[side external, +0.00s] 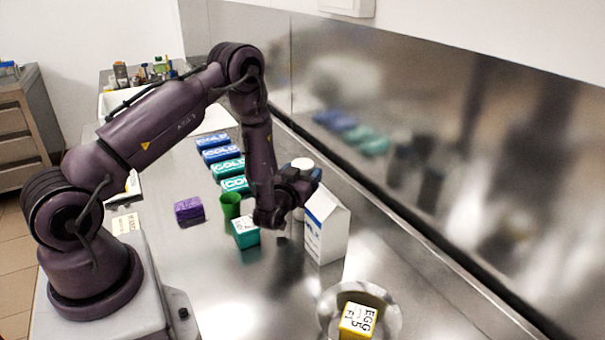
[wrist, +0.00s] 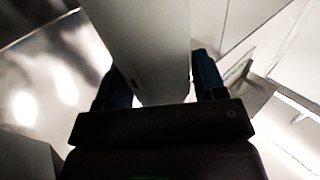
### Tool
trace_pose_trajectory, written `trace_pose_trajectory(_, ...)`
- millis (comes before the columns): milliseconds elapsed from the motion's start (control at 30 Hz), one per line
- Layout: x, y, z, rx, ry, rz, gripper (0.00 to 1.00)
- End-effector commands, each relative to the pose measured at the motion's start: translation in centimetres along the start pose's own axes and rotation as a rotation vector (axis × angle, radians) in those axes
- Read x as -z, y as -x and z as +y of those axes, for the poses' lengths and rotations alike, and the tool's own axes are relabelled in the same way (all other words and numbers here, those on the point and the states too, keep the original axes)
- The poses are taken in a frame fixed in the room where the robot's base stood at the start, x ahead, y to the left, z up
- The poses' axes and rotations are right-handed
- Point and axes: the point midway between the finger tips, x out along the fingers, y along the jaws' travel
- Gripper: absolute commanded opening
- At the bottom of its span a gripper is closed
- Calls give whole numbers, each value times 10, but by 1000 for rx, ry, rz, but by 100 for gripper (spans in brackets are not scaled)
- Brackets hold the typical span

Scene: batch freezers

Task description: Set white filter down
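My gripper (side external: 303,178) reaches out to the right over the steel counter (side external: 200,290), with blue fingers. A white round-topped thing, seemingly the white filter (side external: 302,163), shows between the fingers in the side view. In the wrist view my gripper (wrist: 160,88) has a finger on either side of a pale, smooth body, which looks like the same filter (wrist: 140,45). The fingers appear closed on it. It is held above the counter.
A white and blue carton (side external: 327,230) stands right beside my gripper. A teal box (side external: 246,233), green cup (side external: 230,206) and purple box (side external: 189,208) stand left. Blue (side external: 221,155) and teal (side external: 228,168) cold packs line up behind. A metal bowl (side external: 390,323) holds a yellow egg box (side external: 358,319).

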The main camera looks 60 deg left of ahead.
Motion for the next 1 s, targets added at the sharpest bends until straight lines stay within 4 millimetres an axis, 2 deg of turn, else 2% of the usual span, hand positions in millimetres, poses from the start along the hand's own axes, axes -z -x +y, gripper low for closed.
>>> trace_pose_trajectory(33,0,0,0,0,0,0,76)
trace_pose_trajectory(67,0,0,0,0,0,0,81)
trace_pose_trajectory(400,4,0,0,0,1,0,81)
trace_pose_trajectory(567,3,23,0,-1,-1,-4,81)
trace_pose_trajectory(700,3,56,1,-4,-2,-5,81)
trace_pose_trajectory(800,29,50,0,-1,2,6,81)
trace_pose_trajectory(1000,59,50,0,0,1,3,81)
